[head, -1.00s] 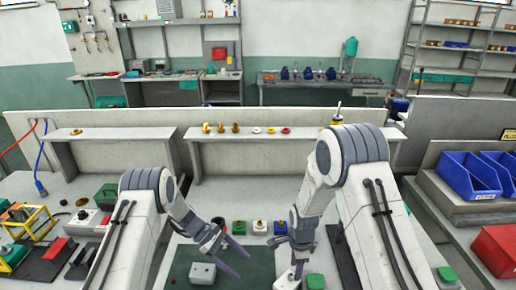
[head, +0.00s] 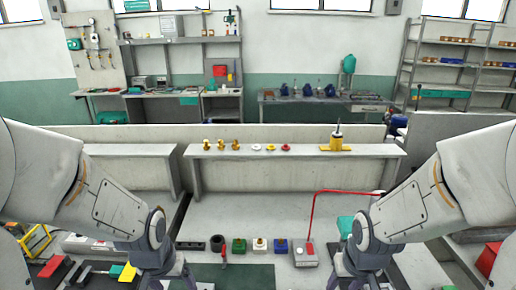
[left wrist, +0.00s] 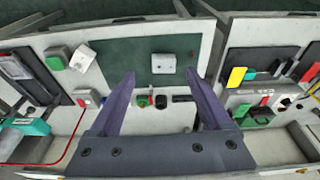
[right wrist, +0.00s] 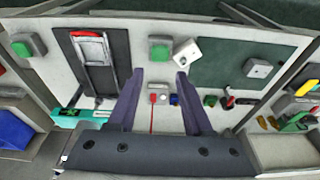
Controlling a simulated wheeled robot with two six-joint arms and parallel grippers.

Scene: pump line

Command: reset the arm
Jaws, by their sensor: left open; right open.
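My left gripper (left wrist: 159,76) shows in the left wrist view with its two purple fingers spread and nothing between them. My right gripper (right wrist: 160,75) is likewise spread and empty in the right wrist view. Both hang above the workbench, apart from the objects on it. In the head view, my left arm (head: 118,205) and right arm (head: 410,208) are folded out to the two sides with their wrists pointing down. Their fingertips are out of that picture at the bottom.
A grey box (left wrist: 164,63) sits on the green mat (left wrist: 140,48). Brass fittings (head: 221,145) and a yellow-based part (head: 336,146) stand on the raised shelf.

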